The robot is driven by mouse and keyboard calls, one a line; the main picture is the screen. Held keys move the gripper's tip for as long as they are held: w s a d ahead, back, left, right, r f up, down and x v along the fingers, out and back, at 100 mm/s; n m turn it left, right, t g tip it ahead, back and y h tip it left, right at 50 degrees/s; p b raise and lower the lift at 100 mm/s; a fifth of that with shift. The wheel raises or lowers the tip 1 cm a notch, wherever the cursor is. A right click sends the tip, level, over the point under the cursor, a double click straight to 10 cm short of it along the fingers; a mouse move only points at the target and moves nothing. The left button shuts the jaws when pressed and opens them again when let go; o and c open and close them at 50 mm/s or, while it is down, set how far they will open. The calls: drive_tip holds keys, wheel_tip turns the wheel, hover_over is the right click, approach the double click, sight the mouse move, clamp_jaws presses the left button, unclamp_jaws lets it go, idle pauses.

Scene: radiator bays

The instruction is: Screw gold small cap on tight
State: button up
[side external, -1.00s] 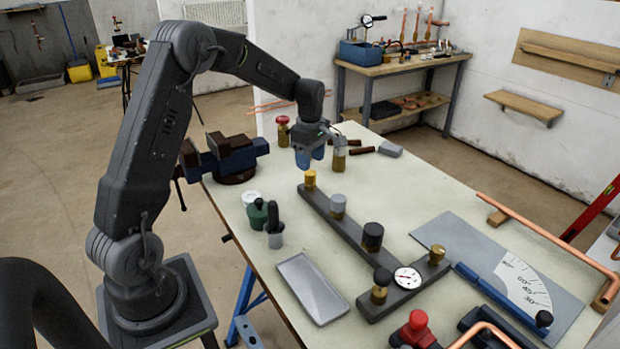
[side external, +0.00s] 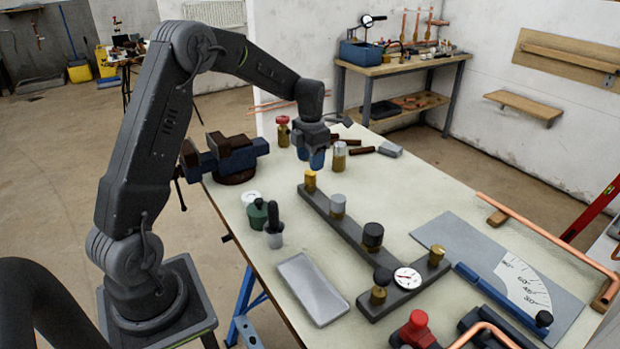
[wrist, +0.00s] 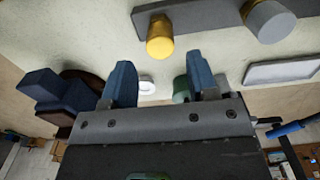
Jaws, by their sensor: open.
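A gold cap (side external: 310,181) sits upright on the far end of the dark grey manifold bar (side external: 350,224). In the wrist view the gold cap (wrist: 160,45) shows beyond my fingertips, roughly centred between them sideways. My gripper (side external: 311,158) has blue fingers pointing down, above and slightly behind the cap in the side view. In the wrist view my gripper (wrist: 162,78) has its fingers spread with nothing between them. The cap and fingers look apart. Whether the cap is fully seated cannot be told. A second gold cap (side external: 437,254) stands on the bar's right branch.
A grey cap (side external: 338,203) and a black cap (side external: 373,234) stand along the bar, with a dial gauge (side external: 407,278) at its near end. A blue vise (side external: 228,155) is left of my gripper. A brass-and-grey bottle (side external: 339,157) stands close to its right.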

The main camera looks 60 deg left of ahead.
sight(310, 173)
drive_tip(key=shift+f, duration=0.1)
drive_tip(key=shift+f, duration=2.45)
drive_tip(key=shift+c, duration=0.4)
